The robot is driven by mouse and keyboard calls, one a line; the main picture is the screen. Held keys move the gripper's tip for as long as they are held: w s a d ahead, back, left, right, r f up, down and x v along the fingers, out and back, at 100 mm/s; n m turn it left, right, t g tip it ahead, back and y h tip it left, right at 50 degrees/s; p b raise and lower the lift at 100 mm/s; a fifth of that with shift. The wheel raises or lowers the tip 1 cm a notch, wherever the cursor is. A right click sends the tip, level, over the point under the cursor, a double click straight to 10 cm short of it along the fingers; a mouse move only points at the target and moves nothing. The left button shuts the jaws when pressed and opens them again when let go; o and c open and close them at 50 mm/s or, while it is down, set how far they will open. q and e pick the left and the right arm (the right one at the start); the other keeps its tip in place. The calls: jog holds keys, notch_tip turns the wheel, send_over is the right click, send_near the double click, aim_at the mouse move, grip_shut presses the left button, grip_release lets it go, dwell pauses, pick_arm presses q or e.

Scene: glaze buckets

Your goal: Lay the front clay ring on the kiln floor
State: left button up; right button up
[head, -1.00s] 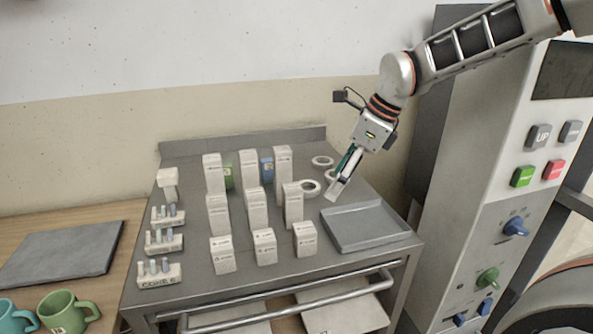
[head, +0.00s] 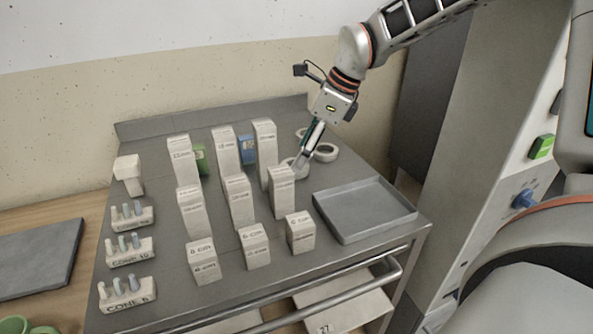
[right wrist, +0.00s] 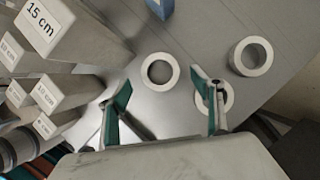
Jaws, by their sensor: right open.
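Three pale clay rings lie at the back right of the grey cart top. The front ring (head: 287,163) is beside the tall white blocks and partly hidden by my right gripper (head: 299,166). In the right wrist view the front ring (right wrist: 147,73) lies flat ahead, between the lines of the open right gripper's (right wrist: 165,108) fingers, which hold nothing. Another ring (head: 326,152) lies to its right, also in the wrist view (right wrist: 226,98), partly behind a finger. The back ring (head: 301,133) also shows there (right wrist: 267,57). The kiln floor is not clearly visible. My left gripper is out of view.
Several white marked blocks (head: 240,200) stand close left of the front ring. A grey tray (head: 365,210) lies in front of the rings. Cone holders (head: 128,290) line the cart's left side. A machine with buttons and dials (head: 490,170) stands at the right.

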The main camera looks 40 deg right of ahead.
jog(key=shift+x, duration=1.1)
jog(key=shift+w+f+b, duration=0.1)
jog(key=shift+f+b, duration=0.25)
jog(key=shift+f, duration=0.15)
jog(key=shift+r, duration=0.15)
jog(key=c, duration=1.2)
